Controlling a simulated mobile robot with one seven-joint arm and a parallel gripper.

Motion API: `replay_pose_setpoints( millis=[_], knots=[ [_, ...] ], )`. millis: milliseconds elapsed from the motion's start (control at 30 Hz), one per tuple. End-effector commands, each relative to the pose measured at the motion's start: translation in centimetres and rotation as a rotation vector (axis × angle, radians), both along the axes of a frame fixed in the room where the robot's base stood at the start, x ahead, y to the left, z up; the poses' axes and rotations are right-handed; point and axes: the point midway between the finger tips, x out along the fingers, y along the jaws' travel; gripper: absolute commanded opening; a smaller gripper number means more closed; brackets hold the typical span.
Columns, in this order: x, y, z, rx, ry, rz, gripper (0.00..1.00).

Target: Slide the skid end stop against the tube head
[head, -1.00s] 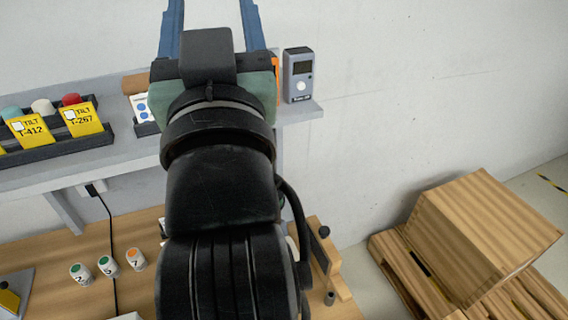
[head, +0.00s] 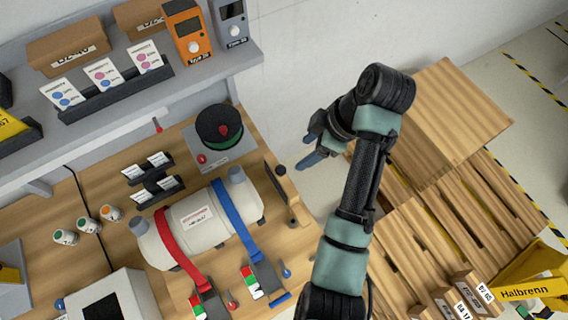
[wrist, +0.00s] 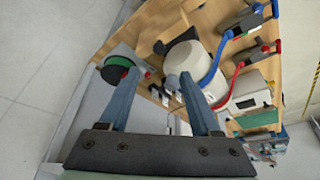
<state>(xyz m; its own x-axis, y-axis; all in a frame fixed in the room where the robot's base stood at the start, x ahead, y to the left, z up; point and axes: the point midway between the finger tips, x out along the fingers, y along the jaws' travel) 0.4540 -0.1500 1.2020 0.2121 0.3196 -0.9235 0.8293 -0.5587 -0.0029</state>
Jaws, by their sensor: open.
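The white tube (head: 196,222) lies on the wooden bench, with a red strap (head: 174,248) and a blue strap (head: 234,222) over it. My gripper (head: 306,150) is open and empty, in the air right of the end stop and beyond the bench edge. In the wrist view its blue fingers (wrist: 160,74) point towards the white tube end (wrist: 187,58).
A black reel (head: 219,126) stands behind the tube. A grey shelf (head: 165,108) with boxes and devices runs above the bench. A wooden crate (head: 447,108) on pallets stands to the right. Several small jars (head: 88,225) and a white box (head: 108,300) are left.

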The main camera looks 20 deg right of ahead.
Motion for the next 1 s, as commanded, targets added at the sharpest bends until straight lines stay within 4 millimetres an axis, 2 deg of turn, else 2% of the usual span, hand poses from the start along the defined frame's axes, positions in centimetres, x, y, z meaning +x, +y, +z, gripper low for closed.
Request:
replay_pose_setpoints(
  millis=[233,633,800,1000],
  knots=[
    [0.6,0.9,-3.0,0.0,-0.002,0.006,0.64],
    [2.2,3.5,-9.6,0.001,0.003,0.002,0.64],
    [2.6,3.9,-11.2,-0.001,0.0,0.001,0.64],
    [2.8,4.1,-11.7,-0.002,-0.001,0.0,0.64]
  ],
)
